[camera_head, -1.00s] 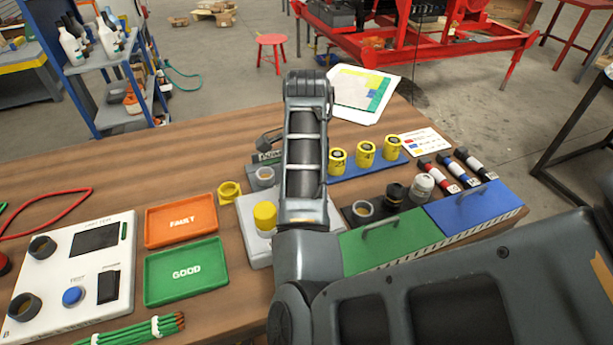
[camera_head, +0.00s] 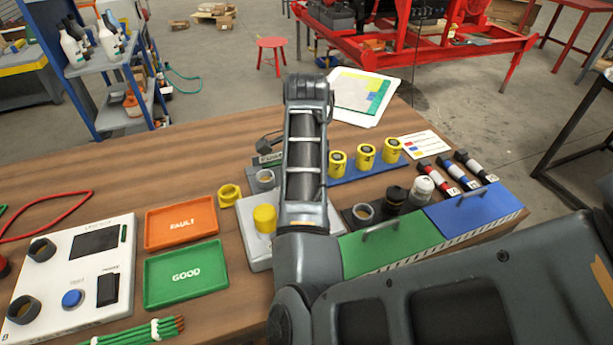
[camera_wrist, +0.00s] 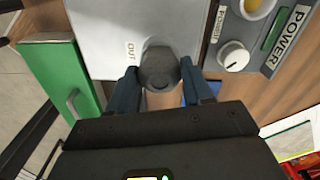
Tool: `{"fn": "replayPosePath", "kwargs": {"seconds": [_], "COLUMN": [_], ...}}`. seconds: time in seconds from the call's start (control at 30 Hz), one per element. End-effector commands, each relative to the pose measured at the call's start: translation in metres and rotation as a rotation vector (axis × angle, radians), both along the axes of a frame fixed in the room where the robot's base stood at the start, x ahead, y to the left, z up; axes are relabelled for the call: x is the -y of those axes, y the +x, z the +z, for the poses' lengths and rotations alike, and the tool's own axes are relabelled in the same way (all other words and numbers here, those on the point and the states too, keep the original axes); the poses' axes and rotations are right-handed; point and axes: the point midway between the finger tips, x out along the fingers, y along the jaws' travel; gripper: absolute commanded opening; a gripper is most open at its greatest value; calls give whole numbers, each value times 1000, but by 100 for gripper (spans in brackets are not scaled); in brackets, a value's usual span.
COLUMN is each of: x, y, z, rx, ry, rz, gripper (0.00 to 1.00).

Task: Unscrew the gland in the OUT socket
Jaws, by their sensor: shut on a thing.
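In the wrist view, a dark grey gland (camera_wrist: 159,66) stands at the edge of the white box (camera_wrist: 105,32), beside the printed word OUT. My gripper (camera_wrist: 160,78) is shut on the gland, with one blue-grey finger on each side of it. The socket under the gland is hidden, so I cannot tell how far the gland sits in it. In the head view, the white box (camera_head: 256,252) carries a yellow part (camera_head: 264,218); my arm hides the gland and my gripper there.
A POWER unit (camera_wrist: 235,58) with a knob stands close to my gripper. A green lid with a handle (camera_head: 392,240) and a blue one (camera_head: 475,206) lie at right. Yellow cylinders (camera_head: 366,154) stand behind. Orange (camera_head: 180,222) and green (camera_head: 186,275) trays lie left.

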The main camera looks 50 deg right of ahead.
Motion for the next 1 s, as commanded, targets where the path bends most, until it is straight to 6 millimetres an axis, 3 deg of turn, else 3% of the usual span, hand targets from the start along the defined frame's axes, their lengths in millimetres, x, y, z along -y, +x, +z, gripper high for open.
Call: {"fn": "replayPosePath", "kwargs": {"seconds": [0.6,0.83,1.0], "x": [1,1,0], "y": [-1,-1,-1], "z": [-1,-1,-1], "rx": [-2,-3,-2], "ry": [1,1,0], "rz": [433,723,794], "gripper": [21,21,21]}}
